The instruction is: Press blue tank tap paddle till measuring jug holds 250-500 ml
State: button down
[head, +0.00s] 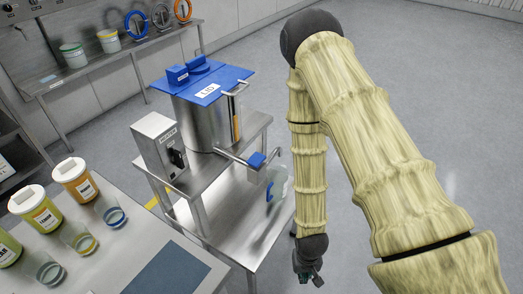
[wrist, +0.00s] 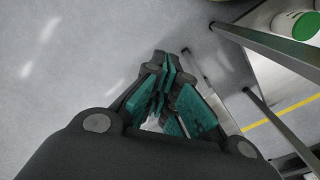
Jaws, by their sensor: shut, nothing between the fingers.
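In the head view a steel tank (head: 208,115) with a blue lid (head: 206,85) stands on a steel stand. Its tap pipe runs out to the right and ends near a blue paddle (head: 257,160). A clear measuring jug (head: 278,182) with a blue handle is below the paddle on the lower shelf; its fill level cannot be read. My gripper (head: 308,277) hangs at the lower right, below and to the right of the jug, apart from it. In the wrist view my gripper (wrist: 163,85) is shut and empty above the floor.
A heater box (head: 157,145) stands left of the tank. The near table (head: 130,240) holds several jars and glasses. A back shelf (head: 100,62) carries white buckets and coloured rings. The stand's legs (wrist: 270,115) show in the wrist view. The floor right of the stand is free.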

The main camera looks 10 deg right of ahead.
jog(key=w+a+r+m+p, duration=0.1)
jog(key=w+r+m+p, duration=0.1)
jog(key=w+r, duration=0.95)
notch_tip(320, 180, up, 29)
jog(key=m+p, duration=0.5)
send_over(261, 161)
jog(key=shift+w+r, duration=0.1)
jog(key=shift+r, duration=0.05)
notch_tip(261, 161, down, 14)
jog(key=p, duration=0.5)
